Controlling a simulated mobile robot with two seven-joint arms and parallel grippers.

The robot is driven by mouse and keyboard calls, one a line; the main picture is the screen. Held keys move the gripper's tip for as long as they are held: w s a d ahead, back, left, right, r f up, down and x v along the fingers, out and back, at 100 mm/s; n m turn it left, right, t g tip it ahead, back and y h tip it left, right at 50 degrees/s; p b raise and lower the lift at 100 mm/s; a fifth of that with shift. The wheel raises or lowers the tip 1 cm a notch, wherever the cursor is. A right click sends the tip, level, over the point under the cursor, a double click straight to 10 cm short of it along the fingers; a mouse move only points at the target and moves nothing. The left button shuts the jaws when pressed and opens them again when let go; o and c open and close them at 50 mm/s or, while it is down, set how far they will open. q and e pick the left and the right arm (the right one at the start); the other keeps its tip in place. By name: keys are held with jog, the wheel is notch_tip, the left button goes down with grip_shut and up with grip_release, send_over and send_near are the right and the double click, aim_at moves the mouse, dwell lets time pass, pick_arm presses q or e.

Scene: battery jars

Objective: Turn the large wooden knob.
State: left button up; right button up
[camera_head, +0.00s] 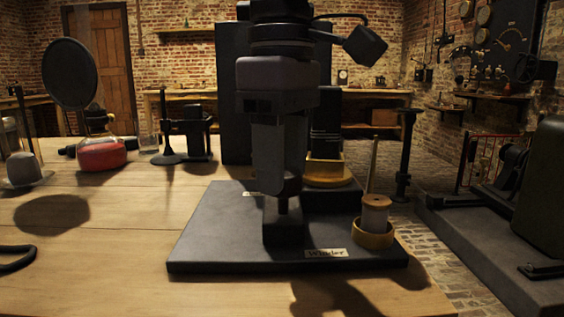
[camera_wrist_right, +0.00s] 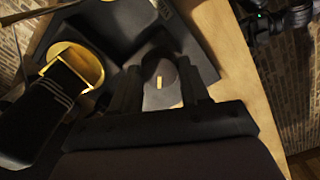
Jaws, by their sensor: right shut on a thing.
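My right gripper (camera_head: 283,206) reaches down in the middle of the head view, over the dark base plate (camera_head: 215,240) labelled "Winder". In the right wrist view its two dark fingers (camera_wrist_right: 161,88) stand on either side of a dark rounded thing with a small brass mark, which I take to be the large wooden knob (camera_wrist_right: 160,68). The gripper is shut on it. The knob's wood grain does not show in this dim light, and in the head view the gripper mostly hides it. My left gripper is not in view.
A thread spool (camera_head: 375,215) stands in a wooden cup (camera_head: 373,237) at the plate's right. Behind the gripper is a brass holder (camera_head: 329,168), also in the wrist view (camera_wrist_right: 88,58). A red-filled flask (camera_head: 100,155) stands left. The table's left front is mostly clear.

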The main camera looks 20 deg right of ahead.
dwell(0.7)
jog(key=o, duration=1.1)
jog(key=shift+c, duration=0.2)
jog(key=shift+r, duration=0.2)
notch_tip(320, 180, up, 6)
jog(key=p, duration=0.3)
jog(key=shift+p, duration=0.3)
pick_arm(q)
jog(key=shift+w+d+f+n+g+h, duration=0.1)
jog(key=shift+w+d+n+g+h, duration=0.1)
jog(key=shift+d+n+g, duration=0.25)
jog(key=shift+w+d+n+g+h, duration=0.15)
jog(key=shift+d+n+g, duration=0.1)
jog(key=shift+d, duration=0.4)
pick_arm(e)
jog(key=shift+r, duration=0.35)
